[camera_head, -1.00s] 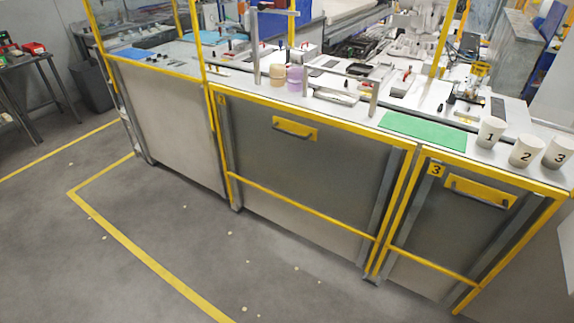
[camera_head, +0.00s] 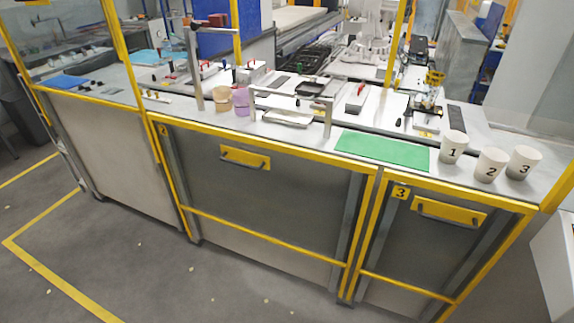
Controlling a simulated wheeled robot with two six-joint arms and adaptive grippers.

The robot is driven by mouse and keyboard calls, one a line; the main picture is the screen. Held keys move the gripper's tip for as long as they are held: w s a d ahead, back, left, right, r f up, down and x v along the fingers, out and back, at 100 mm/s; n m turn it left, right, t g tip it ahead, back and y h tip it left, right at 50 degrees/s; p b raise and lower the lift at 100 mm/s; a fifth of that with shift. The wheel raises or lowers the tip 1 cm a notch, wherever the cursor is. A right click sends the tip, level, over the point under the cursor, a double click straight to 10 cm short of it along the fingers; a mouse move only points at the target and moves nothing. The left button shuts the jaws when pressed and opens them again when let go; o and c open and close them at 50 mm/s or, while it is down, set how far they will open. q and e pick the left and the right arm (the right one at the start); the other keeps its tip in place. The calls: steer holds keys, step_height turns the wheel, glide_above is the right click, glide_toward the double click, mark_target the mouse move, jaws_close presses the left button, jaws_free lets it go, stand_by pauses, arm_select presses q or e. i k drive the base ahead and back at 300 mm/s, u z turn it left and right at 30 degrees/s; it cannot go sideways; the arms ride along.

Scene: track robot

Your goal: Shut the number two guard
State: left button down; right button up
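The number two guard (camera_head: 262,190) is a wide grey panel with yellow edging in the middle of the bench front. A yellow plate with a dark handle (camera_head: 245,158) is near its top, and a yellow label with a 2 (camera_head: 162,130) is at its upper left. The panel stands below the level of the bench top, and the space above it is open to the bench. Neither of my grippers is in view, and nothing touches the handle.
The number three guard (camera_head: 418,238) stands to the right, also low. Numbered cups (camera_head: 490,164), a green mat (camera_head: 384,152) and pinkish and tan containers (camera_head: 241,101) stand on the bench top. A yellow post (camera_head: 124,55) rises at the left. The grey floor in front is mostly clear.

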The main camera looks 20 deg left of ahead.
mark_target(234, 156)
steer(key=z, duration=0.25)
steer(key=i, duration=1.05)
steer(key=u, duration=0.95)
steer(key=i, duration=0.55)
steer(key=u, duration=0.55)
